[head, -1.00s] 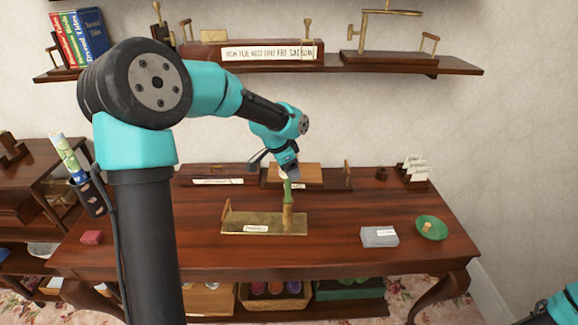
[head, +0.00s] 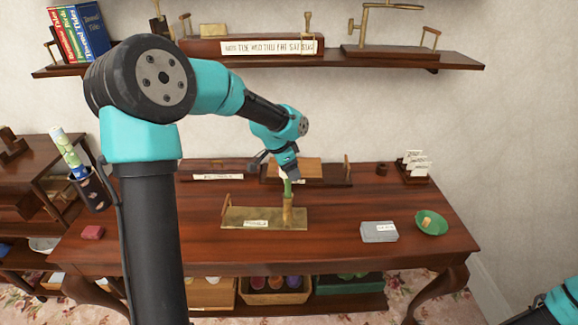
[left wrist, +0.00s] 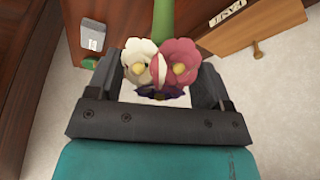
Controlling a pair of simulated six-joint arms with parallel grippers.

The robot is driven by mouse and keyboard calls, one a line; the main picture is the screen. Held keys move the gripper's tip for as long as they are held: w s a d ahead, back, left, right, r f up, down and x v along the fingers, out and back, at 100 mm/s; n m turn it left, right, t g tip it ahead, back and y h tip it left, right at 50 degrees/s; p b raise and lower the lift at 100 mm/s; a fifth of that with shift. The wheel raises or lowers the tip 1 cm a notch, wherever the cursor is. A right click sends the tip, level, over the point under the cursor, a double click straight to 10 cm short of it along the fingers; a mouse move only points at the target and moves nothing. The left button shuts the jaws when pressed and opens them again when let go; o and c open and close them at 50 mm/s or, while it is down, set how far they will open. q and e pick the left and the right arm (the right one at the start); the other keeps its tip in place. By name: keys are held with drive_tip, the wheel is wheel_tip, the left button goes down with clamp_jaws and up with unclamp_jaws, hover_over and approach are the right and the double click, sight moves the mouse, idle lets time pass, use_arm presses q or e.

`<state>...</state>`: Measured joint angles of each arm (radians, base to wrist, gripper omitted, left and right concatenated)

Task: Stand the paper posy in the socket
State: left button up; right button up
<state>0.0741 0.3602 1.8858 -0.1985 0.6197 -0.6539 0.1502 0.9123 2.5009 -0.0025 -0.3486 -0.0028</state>
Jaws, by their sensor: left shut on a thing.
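My left gripper (head: 288,174) is shut on the paper posy, above the brass socket. The posy's green stem (head: 287,187) points down below the jaws in the head view. In the left wrist view its white flower (left wrist: 141,62) and pink flower (left wrist: 178,60) sit between the jaws, with the stem (left wrist: 163,18) running away from them. The socket (head: 287,214) is an upright brass tube on the right part of a labelled brass plate (head: 238,214). The stem's lower end is hidden at the tube's top; I cannot tell whether it is inside or behind. My right gripper is not in view.
On the wooden table (head: 335,260) are a grey card stack (head: 379,232), a green dish (head: 431,222), a red block (head: 93,232) and a card holder (head: 414,167). Wooden stands (head: 300,170) lie behind the socket. A shelf (head: 270,62) hangs above.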

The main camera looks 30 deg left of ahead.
use_arm(q)
drive_tip(key=shift+f, duration=0.85)
drive_tip(key=o, duration=1)
drive_tip(key=v, duration=1.7)
drive_tip(key=shift+r, duration=0.2)
drive_tip(key=shift+f, duration=0.1)
